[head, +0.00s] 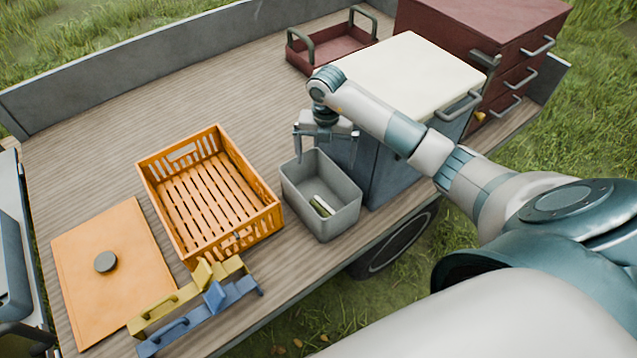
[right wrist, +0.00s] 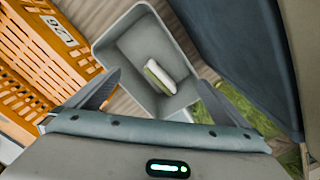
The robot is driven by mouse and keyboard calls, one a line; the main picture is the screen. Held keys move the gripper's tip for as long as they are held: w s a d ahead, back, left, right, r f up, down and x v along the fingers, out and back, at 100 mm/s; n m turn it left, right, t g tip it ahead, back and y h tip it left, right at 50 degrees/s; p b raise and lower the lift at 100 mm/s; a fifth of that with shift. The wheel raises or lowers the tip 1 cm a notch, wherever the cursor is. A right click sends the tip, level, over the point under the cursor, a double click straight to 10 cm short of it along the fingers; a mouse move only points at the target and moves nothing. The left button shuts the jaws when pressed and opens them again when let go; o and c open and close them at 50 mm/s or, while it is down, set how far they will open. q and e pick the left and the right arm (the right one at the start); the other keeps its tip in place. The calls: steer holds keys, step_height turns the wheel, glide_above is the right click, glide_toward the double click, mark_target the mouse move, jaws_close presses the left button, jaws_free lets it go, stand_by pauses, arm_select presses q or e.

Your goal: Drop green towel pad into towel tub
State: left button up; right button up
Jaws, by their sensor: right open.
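The towel tub (head: 348,222) is a grey open box standing on the wooden truck bed, between the orange crate and the cooler. The green towel pad (head: 318,209), green with a white part, lies on the tub floor. In the right wrist view the pad (right wrist: 152,75) rests inside the tub (right wrist: 122,48), apart from my fingers. My right gripper (head: 326,153) is open and empty above the tub's back side; its fingers also show in the right wrist view (right wrist: 158,88). My left gripper is not in view.
An orange slatted crate (head: 271,220) stands left of the tub. An orange lid (head: 85,255) with a dark knob and yellow and blue handled pieces (head: 190,318) lie nearby. A cooler with a cream lid (head: 420,65), a red tray (head: 318,57) and a red drawer chest (head: 480,25) stand behind.

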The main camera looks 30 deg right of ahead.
step_height(320, 180, up, 16)
steer(key=b, duration=0.2)
steer(key=shift+r, duration=0.2)
stand_by(0.9)
